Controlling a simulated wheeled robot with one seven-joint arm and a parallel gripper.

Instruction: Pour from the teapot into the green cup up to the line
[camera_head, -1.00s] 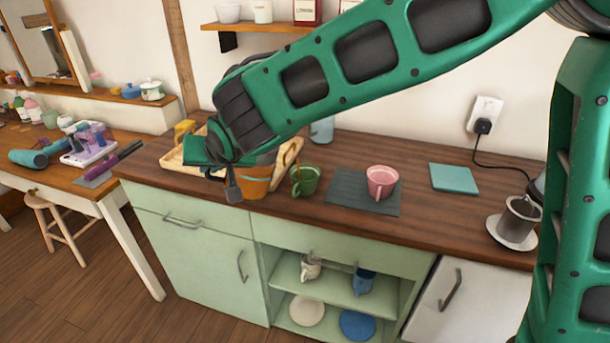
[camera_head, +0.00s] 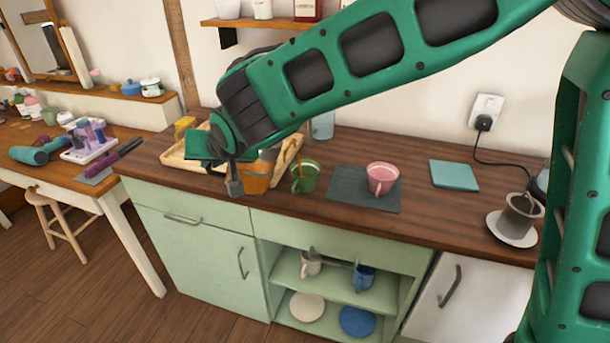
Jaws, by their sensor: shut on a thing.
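The orange teapot (camera_head: 257,180) is at the front left of the dark wooden counter. My gripper (camera_head: 235,182) is shut on it at its left side; the hand covers part of the teapot and hides the grip. The green cup (camera_head: 306,178) stands upright on the counter just right of the teapot. A thin orange-brown streak (camera_head: 298,162) runs down into the cup's left side; I cannot tell for sure whether it is liquid or part of the spout. The level inside the cup and its line are too small to make out.
A pink cup (camera_head: 381,177) stands on a dark grey mat (camera_head: 350,199) to the right. A wooden tray (camera_head: 180,158) lies behind the teapot, and a clear glass (camera_head: 322,127) stands at the back. A teal square (camera_head: 454,175) and a saucer (camera_head: 512,238) with a grey cup are farther right.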

